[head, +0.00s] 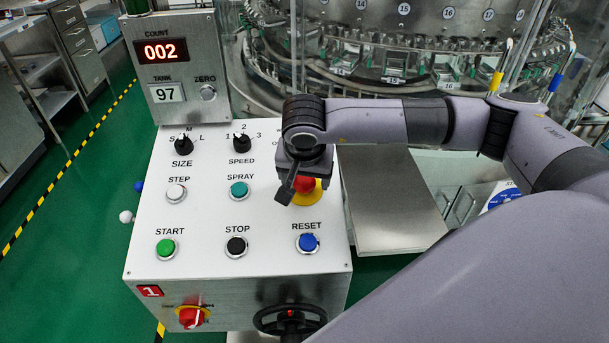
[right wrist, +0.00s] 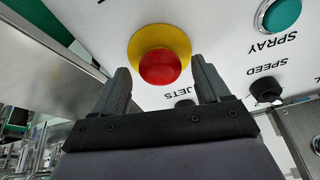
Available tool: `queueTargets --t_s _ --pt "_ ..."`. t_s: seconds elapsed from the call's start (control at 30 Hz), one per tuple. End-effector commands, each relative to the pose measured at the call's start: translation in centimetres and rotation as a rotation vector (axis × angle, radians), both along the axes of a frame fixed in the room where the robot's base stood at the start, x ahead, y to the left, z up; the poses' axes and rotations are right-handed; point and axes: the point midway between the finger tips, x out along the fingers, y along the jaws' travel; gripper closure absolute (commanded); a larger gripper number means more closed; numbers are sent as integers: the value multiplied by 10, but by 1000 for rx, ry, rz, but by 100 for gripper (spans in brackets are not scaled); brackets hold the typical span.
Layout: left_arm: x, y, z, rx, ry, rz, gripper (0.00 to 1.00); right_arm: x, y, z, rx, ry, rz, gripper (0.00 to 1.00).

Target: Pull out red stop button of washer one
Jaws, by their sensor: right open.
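The red stop button (head: 304,184) sits on a yellow round base (head: 307,198) on the white sloped panel (head: 205,215), which carries a red "1" label (head: 150,291). In the head view my right gripper (head: 288,190) is over the button and hides part of it. In the right wrist view the red button (right wrist: 160,67) on its yellow base (right wrist: 138,42) lies just beyond and between the fingertips of my open right gripper (right wrist: 160,75). No contact with the button can be made out. My left gripper is not in view.
The spray button (head: 239,189), stop button in black (head: 237,246) and blue reset button (head: 307,242) are close by on the panel. A count display box (head: 178,65) stands behind it. A metal plate (head: 390,200) lies to the right, under my right arm.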

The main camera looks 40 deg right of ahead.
Motion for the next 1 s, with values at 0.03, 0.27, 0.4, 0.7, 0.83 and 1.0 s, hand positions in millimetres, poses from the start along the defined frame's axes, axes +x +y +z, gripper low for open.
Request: queueTargets --t_s 0.03,0.27,0.4,0.7,0.83,1.0 --pt "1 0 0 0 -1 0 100 0 0 0 0 0 0 25" --pt "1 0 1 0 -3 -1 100 0 0 0 0 0 0 57" --pt "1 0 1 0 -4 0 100 0 0 0 0 0 0 100" --pt "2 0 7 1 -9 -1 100 -5 4 21 0 0 1 100" --pt "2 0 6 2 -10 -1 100 -5 4 21 0 0 1 100" --pt "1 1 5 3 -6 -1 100 -4 4 21 1 -1 1 25"
